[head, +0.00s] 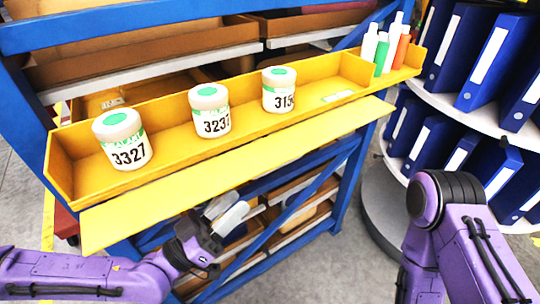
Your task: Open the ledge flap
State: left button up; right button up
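The ledge flap (232,176) is a long yellow panel along the front of the yellow ledge (62,172). It juts out toward me from the ledge's front edge; its exact tilt is hard to tell. My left gripper (238,206) is just below the flap's front edge, near its middle, with pale fingers close together and nothing seen between them. I cannot tell whether it touches the flap. My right arm comes in at the lower right, and its gripper is out of view.
Three white jars with green-dotted lids, marked 3327 (122,140), 323 and a partly hidden digit (211,110), and 315 (278,90), stand in the ledge. Several slim bottles (383,50) stand at its right end. A blue rack (345,190) bears it. Blue binders (432,140) fill round shelves at right.

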aim_at(263, 175)
pick_arm(q)
jog(key=b+x, duration=0.4)
jog(key=x, duration=0.6)
jog(key=shift+w+d+r+b, duration=0.1)
jog(key=shift+d+r+b, duration=0.1)
jog(key=shift+r+b, duration=0.1)
jog(key=shift+a, duration=0.15)
jog(key=shift+c, duration=0.7)
grip_shut()
